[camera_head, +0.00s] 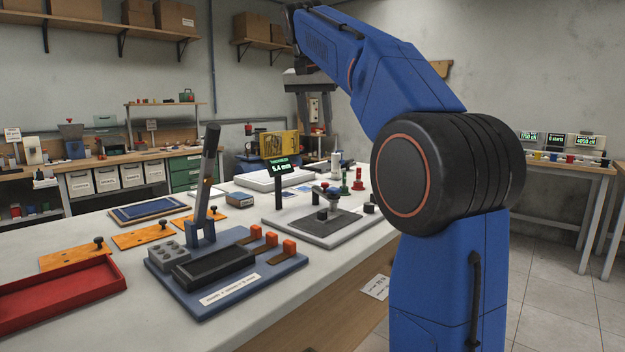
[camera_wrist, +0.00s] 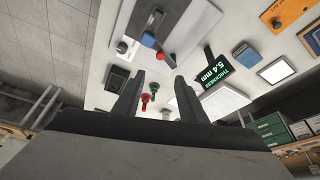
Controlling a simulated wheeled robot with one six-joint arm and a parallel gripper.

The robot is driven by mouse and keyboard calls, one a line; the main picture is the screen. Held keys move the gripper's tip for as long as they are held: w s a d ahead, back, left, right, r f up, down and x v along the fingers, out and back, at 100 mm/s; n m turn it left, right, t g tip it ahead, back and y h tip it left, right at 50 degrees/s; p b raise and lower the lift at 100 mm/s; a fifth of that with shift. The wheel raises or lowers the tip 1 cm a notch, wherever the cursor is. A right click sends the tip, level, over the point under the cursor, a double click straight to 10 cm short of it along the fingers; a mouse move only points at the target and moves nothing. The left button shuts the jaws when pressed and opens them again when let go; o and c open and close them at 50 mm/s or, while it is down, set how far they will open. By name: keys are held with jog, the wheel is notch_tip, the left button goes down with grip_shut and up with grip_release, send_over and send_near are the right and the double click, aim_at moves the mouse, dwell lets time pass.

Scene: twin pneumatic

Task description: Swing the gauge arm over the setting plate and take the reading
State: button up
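The gauge stand (camera_head: 280,220) is a light grey base on the bench with a darker plate (camera_head: 342,226) on it. A small grey gauge arm (camera_head: 328,192) stands over or beside that plate; which of the two I cannot tell. The arm also shows near the top of the wrist view (camera_wrist: 156,22), close to a blue knob (camera_wrist: 148,40). My gripper (camera_head: 315,132) points down above the bench's far side. Its fingers (camera_wrist: 158,76) are apart with nothing held between them.
Red and green pieces (camera_head: 358,180) stand behind the gauge. In front are a blue fixture (camera_head: 225,290) with a tall upright lever (camera_head: 207,175), orange plates (camera_head: 142,236) and a red tray (camera_head: 55,295). A white slab (camera_head: 268,180) lies behind the display.

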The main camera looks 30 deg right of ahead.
aim_at(325, 183)
jog(key=x, duration=1.7)
jog(key=shift+w+f, duration=0.1)
jog(key=shift+w, duration=0.05)
grip_shut()
